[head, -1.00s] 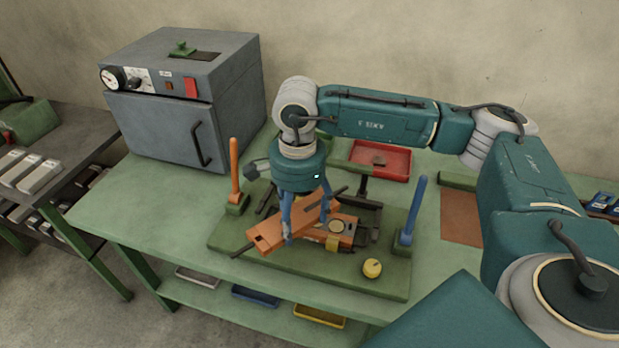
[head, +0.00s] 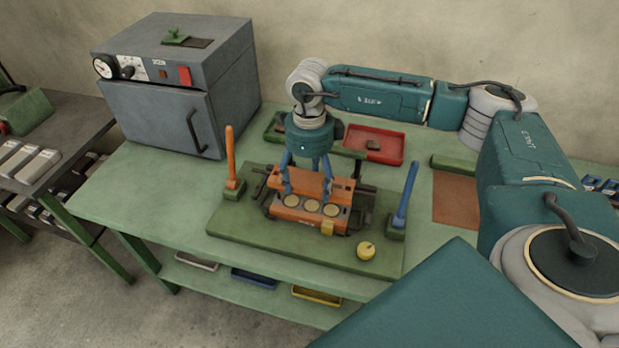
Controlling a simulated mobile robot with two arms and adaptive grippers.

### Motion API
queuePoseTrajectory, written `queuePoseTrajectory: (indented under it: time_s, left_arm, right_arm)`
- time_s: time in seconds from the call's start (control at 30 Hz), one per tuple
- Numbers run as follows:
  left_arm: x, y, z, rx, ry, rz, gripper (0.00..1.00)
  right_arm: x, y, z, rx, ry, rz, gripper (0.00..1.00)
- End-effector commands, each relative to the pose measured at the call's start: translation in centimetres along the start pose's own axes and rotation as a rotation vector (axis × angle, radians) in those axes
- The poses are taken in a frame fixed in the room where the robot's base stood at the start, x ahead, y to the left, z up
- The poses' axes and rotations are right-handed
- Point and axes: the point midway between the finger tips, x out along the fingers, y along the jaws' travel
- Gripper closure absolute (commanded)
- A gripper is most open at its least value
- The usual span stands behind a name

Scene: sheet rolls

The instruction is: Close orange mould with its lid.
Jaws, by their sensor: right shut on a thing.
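The orange mould (head: 288,213) sits on the green board on the workbench, with a row of three pale round discs along its top. The orange lid (head: 341,184) is just behind the mould, its long side roughly parallel to it, and the discs are uncovered. My right gripper (head: 307,191) points down, shut on the lid with a blue finger toward each side of it. I cannot tell whether the lid touches the mould. My left gripper is not in view.
A red tray (head: 393,148) lies behind. A grey oven (head: 158,110) stands at the back left. The bench's left front is clear.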

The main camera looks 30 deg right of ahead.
Motion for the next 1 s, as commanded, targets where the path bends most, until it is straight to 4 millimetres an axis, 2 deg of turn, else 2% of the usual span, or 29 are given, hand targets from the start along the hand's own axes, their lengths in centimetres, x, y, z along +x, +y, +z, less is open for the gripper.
queuePoseTrajectory:
  time_s: [1.0]
  left_arm:
    - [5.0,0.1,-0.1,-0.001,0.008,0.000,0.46]
  right_arm:
    - [7.2,0.0,0.1,-0.002,-0.004,-0.001,0.86]
